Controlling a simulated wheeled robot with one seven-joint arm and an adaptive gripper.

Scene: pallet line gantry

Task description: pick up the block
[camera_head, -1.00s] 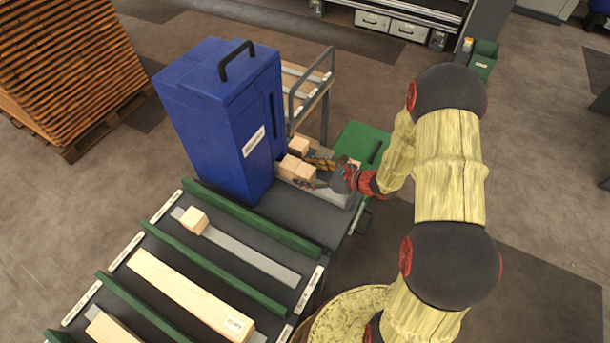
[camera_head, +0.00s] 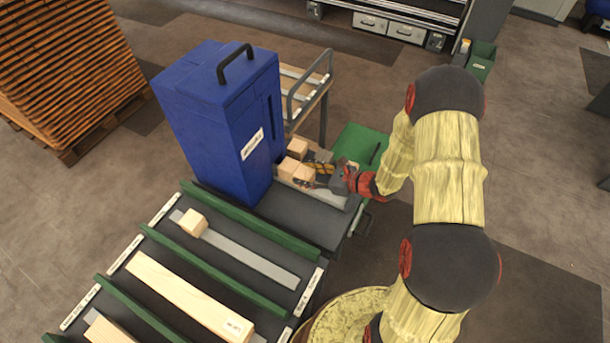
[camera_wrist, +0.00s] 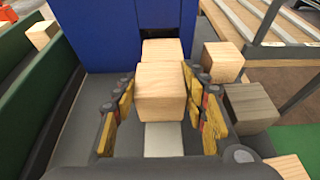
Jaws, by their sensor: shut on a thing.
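A pale wooden block (camera_wrist: 160,92) sits between the yellow-padded fingers of my gripper (camera_wrist: 159,88) in the wrist view. The fingertips press on its left and right sides. In the head view my gripper (camera_head: 312,174) is at this block (camera_head: 303,174), low over the dark lane beside the blue cabinet. A second pale block (camera_wrist: 162,50) stands right behind it, at the cabinet's opening; it also shows in the head view (camera_head: 287,167). The held block's underside is hidden, so I cannot tell whether it is lifted.
The tall blue cabinet (camera_head: 222,125) stands close behind the blocks. More blocks lie to the right in the wrist view: a pale one (camera_wrist: 222,61) and a greyer one (camera_wrist: 250,107). Green rails (camera_head: 250,220) divide the lanes. A wooden cart (camera_head: 309,90) stands behind.

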